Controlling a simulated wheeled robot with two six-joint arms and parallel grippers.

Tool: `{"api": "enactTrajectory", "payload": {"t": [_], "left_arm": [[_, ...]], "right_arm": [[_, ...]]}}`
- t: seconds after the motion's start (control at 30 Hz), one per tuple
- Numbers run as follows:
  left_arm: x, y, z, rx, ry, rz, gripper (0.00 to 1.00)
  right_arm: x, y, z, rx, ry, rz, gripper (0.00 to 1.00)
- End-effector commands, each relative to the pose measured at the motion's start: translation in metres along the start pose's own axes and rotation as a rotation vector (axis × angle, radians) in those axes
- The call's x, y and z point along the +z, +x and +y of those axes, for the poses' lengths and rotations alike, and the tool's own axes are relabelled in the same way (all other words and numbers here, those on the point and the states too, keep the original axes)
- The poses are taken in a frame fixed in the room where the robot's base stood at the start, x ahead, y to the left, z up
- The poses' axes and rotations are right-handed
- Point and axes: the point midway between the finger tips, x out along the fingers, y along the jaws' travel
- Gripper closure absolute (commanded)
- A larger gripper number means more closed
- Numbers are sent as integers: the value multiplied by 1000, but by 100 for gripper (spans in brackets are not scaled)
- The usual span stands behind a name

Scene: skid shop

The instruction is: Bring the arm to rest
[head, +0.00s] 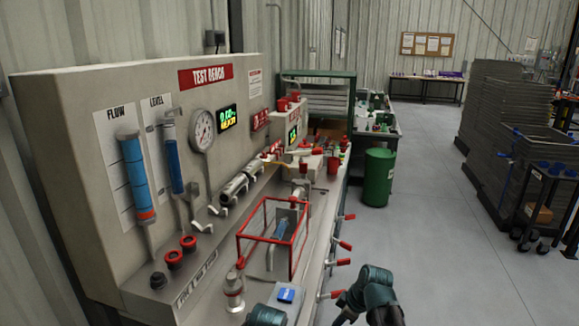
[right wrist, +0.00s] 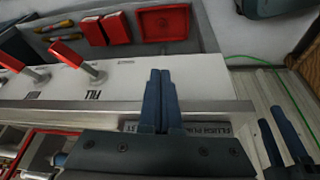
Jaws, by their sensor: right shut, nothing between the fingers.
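My right gripper (right wrist: 160,98) shows in the right wrist view with its two dark blue fingers together and nothing between them. It is in front of the bench's front edge, over a label strip that it partly covers. In the head view my right arm (head: 369,289) is bent low in front of the bench, and its fingertips cannot be made out. A dark teal part of my left arm (head: 265,315) shows at the bottom edge. Two dark blue prongs (right wrist: 279,140) at the right wrist view's lower right may be my left gripper; I cannot tell its opening.
The test bench (head: 75,95) runs along the left, with a red frame (head: 262,240) on top. Red-handled levers (head: 341,244) stick out from its front. A green bin (head: 378,177) stands farther back. A cart (head: 545,185) is at the right; the grey floor between is clear.

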Motion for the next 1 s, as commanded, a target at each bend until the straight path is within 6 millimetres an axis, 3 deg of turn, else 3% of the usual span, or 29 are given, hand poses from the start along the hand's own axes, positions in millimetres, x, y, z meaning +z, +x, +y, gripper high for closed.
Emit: {"api": "enactTrajectory", "payload": {"t": [0.03,0.2,0.4,0.6,1.0], "left_arm": [[0,-7,-1,0,0,0,50],[1,-17,-2,0,0,0,50],[2,-26,-2,0,0,0,50],[2,-29,-3,0,0,0,50],[2,-29,-3,0,0,0,50]], "right_arm": [[-8,-2,-29,-22,59,-47,100],[-15,-4,-100,-24,322,-228,100],[-12,-15,-155,69,573,-386,100],[-8,-22,-178,148,703,-447,100],[-7,-22,-180,164,731,-456,100]]}}
